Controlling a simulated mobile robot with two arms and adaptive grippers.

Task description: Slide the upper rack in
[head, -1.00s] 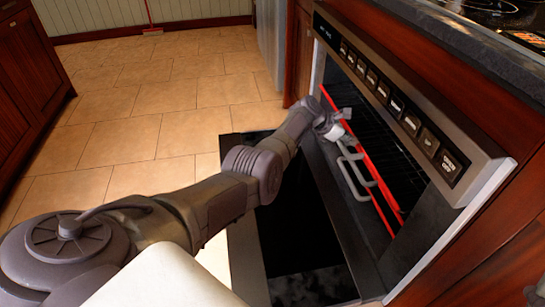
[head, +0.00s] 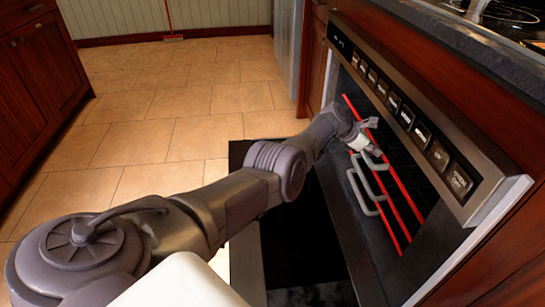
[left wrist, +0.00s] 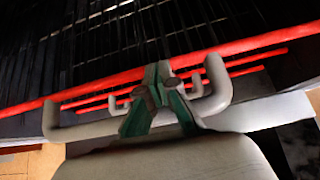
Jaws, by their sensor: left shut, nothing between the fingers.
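The open oven holds racks with red front bars. The upper rack's red bar (head: 401,181) runs along the oven opening in the head view, with a second red bar (head: 388,213) below it. Grey looped handles (head: 352,185) stick out in front of the bars. My left gripper (head: 372,150) is at the far part of the rack front, close to the bars. In the left wrist view its green fingertips (left wrist: 156,98) are together and empty, overlapping a red bar (left wrist: 260,42) and between the ends of a grey handle (left wrist: 218,85). Contact cannot be told. My right gripper is out of view.
The dark oven door (head: 300,240) is folded down below my left arm. The control panel (head: 410,115) and stone counter (head: 460,40) overhang the opening on the right. The tiled floor (head: 150,110) is clear on the left.

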